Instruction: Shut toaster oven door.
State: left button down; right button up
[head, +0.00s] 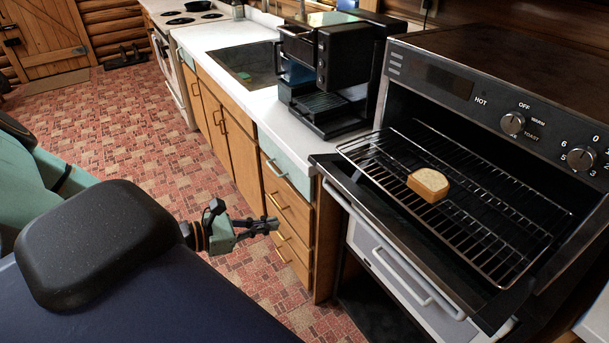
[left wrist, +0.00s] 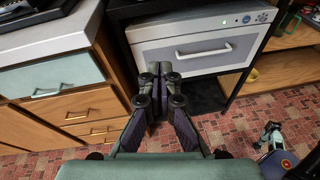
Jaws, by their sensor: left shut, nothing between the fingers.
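The toaster oven (head: 470,110) stands at the right of the head view, with a dark body and knobs on its front panel. Its dark door (head: 335,165) is open and lowered toward me. A wire rack (head: 490,235) extends over the door, and a slice of bread (head: 428,184) lies on it. My left gripper (head: 272,225) is left of the oven and apart from it, in front of the wooden drawers. Its fingers are together and empty in the left wrist view (left wrist: 157,75). What seems to be my right gripper (left wrist: 270,130) shows small at lower right there; its jaws are unclear.
A white-fronted appliance with a handle (head: 400,275) sits below the oven; it also shows in the left wrist view (left wrist: 195,50). A black coffee machine (head: 335,75) stands on the white counter (head: 225,38), left of the oven. The tiled floor (head: 110,120) at left is clear.

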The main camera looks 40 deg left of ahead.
pick_arm(q)
jog(key=w+d+r+n+t+b, duration=0.2)
jog(key=w+r+b, duration=0.2)
jog(key=w+r, duration=0.3)
jog(key=w, duration=0.5)
jog(key=shift+t+y, duration=0.3)
jog(key=shift+y, duration=0.1)
jog(key=shift+w, duration=0.15)
